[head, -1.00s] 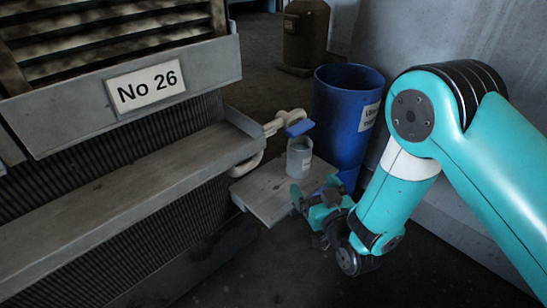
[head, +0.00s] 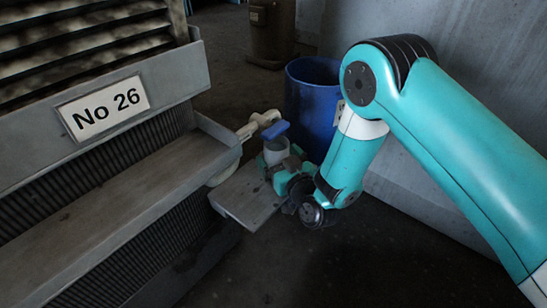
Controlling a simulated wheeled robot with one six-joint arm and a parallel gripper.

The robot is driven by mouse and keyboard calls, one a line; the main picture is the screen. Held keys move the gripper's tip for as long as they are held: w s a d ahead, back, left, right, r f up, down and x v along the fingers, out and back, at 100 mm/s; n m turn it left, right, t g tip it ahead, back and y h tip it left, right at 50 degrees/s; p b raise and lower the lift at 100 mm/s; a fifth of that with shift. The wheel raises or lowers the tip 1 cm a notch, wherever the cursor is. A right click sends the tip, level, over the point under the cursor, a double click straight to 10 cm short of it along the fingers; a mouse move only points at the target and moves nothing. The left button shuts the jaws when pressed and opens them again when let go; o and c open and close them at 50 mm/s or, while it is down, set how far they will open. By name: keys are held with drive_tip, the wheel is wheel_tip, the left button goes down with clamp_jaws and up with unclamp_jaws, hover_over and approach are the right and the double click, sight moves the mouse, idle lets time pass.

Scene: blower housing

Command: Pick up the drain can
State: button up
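The drain can (head: 276,151) is a small grey cylinder, upright at the back of a grey platform (head: 243,198), just below the blue valve handle (head: 275,131). My gripper (head: 277,167) is at the can from its front right. One teal finger shows at the can's left side and the other at its right side. The fingers hide the can's lower part and base. I cannot tell whether the fingers press on the can or stand a little apart from it.
A blue barrel (head: 309,105) stands close behind the can and my gripper. A pale pipe (head: 232,158) and the grey housing with the "No 26" plate (head: 104,107) lie to the left. Dark floor is clear in front.

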drive_tip(key=shift+s+a, duration=0.15)
drive_tip(key=shift+a, duration=0.2)
drive_tip(key=c, duration=1)
drive_tip(key=shift+r+p, duration=0.4)
drive_tip(key=shift+p, duration=0.1)
